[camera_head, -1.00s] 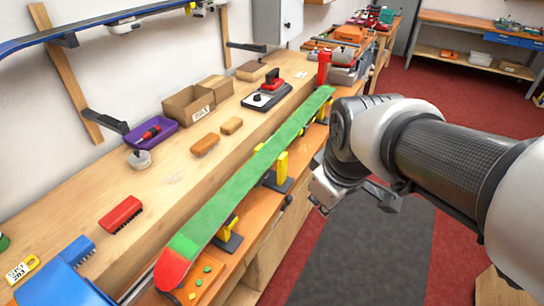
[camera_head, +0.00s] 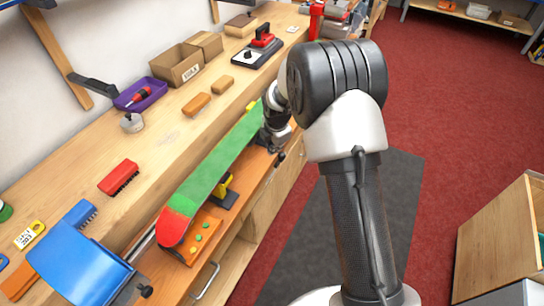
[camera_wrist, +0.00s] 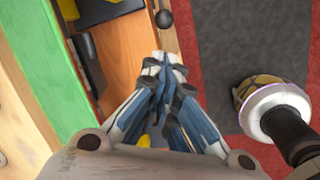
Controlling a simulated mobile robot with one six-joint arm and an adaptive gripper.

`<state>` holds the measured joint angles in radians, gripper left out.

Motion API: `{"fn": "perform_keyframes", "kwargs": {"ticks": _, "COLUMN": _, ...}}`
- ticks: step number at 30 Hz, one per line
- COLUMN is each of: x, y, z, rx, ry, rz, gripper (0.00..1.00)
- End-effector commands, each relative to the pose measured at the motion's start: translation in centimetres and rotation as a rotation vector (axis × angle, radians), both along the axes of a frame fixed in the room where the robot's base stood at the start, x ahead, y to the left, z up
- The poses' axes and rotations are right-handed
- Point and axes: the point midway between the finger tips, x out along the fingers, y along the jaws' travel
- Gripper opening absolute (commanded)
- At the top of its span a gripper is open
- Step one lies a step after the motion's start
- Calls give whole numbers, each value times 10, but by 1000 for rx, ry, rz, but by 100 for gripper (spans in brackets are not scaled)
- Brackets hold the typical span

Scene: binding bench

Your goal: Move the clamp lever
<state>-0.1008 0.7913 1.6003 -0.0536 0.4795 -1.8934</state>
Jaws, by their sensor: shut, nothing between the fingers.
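A green ski (camera_head: 222,168) with a red tip lies base-up along the bench on yellow and black vise supports (camera_head: 226,190). In the wrist view the ski (camera_wrist: 45,65) runs down the left side, with a black vise plate (camera_wrist: 88,60) beside it. A black ball knob (camera_wrist: 164,19), seemingly the clamp lever's end, shows at the bench edge just beyond my fingertips. My gripper (camera_wrist: 170,58) is shut and empty above the orange-brown bench edge. In the head view my gripper (camera_head: 282,140) is beside the ski's right edge. I cannot tell whether it touches the lever; the lever's shaft is mostly hidden.
Brushes, including a red one (camera_head: 119,178), cardboard boxes (camera_head: 178,66), a purple tray (camera_head: 140,94) and an iron (camera_head: 258,48) occupy the bench left of the ski. A dark grey mat (camera_head: 300,235) lies on open red floor to the right. A wooden cabinet (camera_head: 500,225) stands at the right.

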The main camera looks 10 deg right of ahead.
Motion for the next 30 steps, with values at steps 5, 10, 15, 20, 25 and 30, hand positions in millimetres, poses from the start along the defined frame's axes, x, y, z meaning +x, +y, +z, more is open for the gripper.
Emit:
{"fn": "perform_keyframes", "kwargs": {"ticks": 5, "x": 5, "y": 2, "z": -14, "rx": -15, "ry": 1, "rz": 54, "gripper": 0}}
{"fn": "perform_keyframes", "kwargs": {"ticks": 10, "x": 5, "y": 2, "z": -15, "rx": -15, "ry": 1, "rz": 57, "gripper": 0}}
{"fn": "perform_keyframes", "kwargs": {"ticks": 15, "x": 5, "y": 2, "z": -16, "rx": -14, "ry": 3, "rz": 55, "gripper": 0}}
{"fn": "perform_keyframes", "kwargs": {"ticks": 20, "x": 8, "y": 2, "z": -31, "rx": -15, "ry": 6, "rz": 54, "gripper": 0}}
{"fn": "perform_keyframes", "kwargs": {"ticks": 25, "x": 16, "y": 2, "z": -62, "rx": -15, "ry": 7, "rz": 54, "gripper": 0}}
{"fn": "perform_keyframes", "kwargs": {"ticks": 30, "x": 24, "y": 2, "z": -90, "rx": -15, "ry": 4, "rz": 54, "gripper": 0}}
